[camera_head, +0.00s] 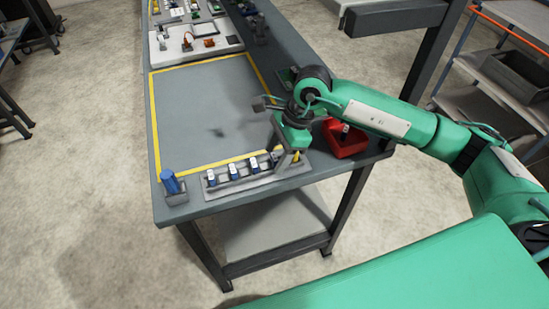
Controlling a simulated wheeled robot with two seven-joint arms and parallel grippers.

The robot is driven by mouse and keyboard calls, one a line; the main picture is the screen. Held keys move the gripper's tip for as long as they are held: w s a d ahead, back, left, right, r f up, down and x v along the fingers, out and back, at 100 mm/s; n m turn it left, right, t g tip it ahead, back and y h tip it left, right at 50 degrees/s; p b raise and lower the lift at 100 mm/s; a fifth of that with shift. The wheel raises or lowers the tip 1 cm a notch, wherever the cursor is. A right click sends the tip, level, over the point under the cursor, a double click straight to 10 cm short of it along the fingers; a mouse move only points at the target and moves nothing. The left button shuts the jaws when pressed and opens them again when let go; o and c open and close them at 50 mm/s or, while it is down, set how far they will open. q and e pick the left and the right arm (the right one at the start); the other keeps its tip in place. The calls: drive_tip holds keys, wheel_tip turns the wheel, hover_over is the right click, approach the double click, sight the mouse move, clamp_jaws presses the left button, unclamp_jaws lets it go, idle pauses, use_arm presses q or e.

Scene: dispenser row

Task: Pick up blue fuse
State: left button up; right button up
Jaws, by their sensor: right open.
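Several small blue fuses with white tops stand in a row in a grey rack (240,184) along the table's front edge. The leftmost fuse (212,178) and the one beside it (233,172) are clear of my arm. Another fuse (254,164) stands further right. My right gripper (289,160) points down over the right end of the rack. It is open, and its body partly hides that end. I cannot tell whether a fuse stands between its fingers. My left gripper is not in view.
A larger blue object (170,182) stands in a small grey holder at the table's front left corner. A red bin (347,141) sits right of my gripper. A yellow-bordered grey area (200,110) behind the rack is clear. White trays with parts (192,42) lie further back.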

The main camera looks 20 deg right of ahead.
drive_tip(key=shift+c, duration=0.2)
drive_tip(key=c, duration=1.1)
drive_tip(key=shift+r, duration=0.15)
